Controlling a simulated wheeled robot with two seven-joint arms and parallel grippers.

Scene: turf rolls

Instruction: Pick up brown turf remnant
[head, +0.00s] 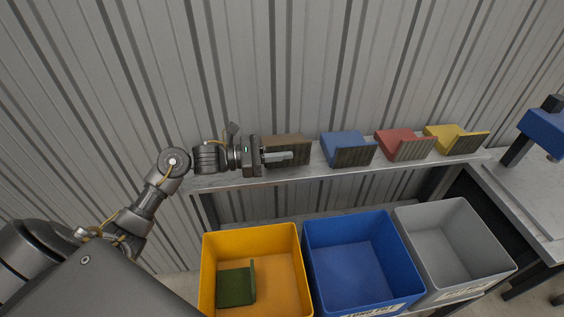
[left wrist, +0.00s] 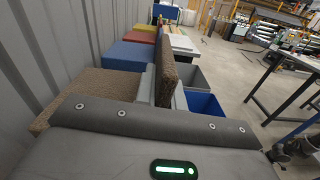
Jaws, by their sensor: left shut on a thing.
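The brown turf remnant (head: 288,141) sits at the left of the shelf in the head view, partly hidden by my left gripper (head: 290,156). In the left wrist view the brown turf remnant (left wrist: 103,84) has a flat part and an upright flap. The fingers of my left gripper (left wrist: 165,92) lie on both sides of that flap. My left gripper is shut on the flap. My right gripper is not in view.
Blue (head: 340,142), red (head: 397,140) and yellow (head: 444,133) remnants stand along the shelf (head: 230,181) to the right. Below are a yellow bin (head: 278,237) holding a green piece (head: 236,287), a blue bin (head: 350,240) and a grey bin (head: 440,230). A corrugated wall is close behind.

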